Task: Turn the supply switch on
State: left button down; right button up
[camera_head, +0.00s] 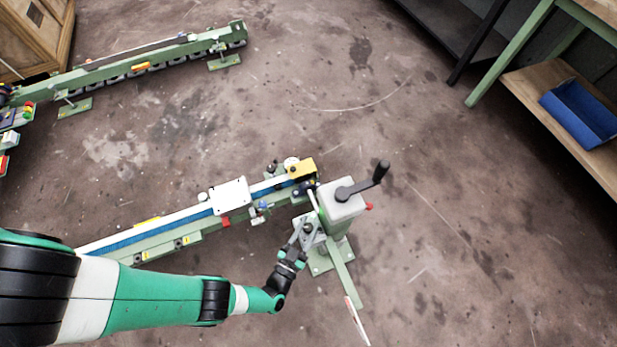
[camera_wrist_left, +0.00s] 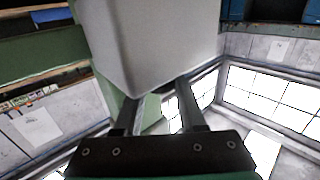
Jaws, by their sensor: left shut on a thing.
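A grey box with a black crank-like handle (camera_head: 363,183) stands on a green post at the right end of the near rail machine. I cannot tell for sure which part is the supply switch. My left gripper (camera_head: 310,226) is at the near left side of the grey box (camera_head: 340,206). In the left wrist view, the fingers of my left gripper (camera_wrist_left: 155,98) reach up to the lower edge of the grey box (camera_wrist_left: 155,45). They are shut on a small part there, mostly hidden by the box and fingers. My right gripper is not in view.
The near rail machine (camera_head: 180,225) runs left from the box, with a white plate (camera_head: 230,194) and a yellow block (camera_head: 302,168) on it. Another green rail (camera_head: 130,72) lies at the back left. A shelf with a blue bin (camera_head: 580,112) stands right. The floor between is clear.

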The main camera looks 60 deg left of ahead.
pick_arm(q)
jog(key=shift+r, duration=0.1)
jog(key=c, duration=0.5)
grip_release()
jog(key=v, duration=1.1)
jog(key=shift+s, duration=0.3)
jog(key=shift+d, duration=0.1)
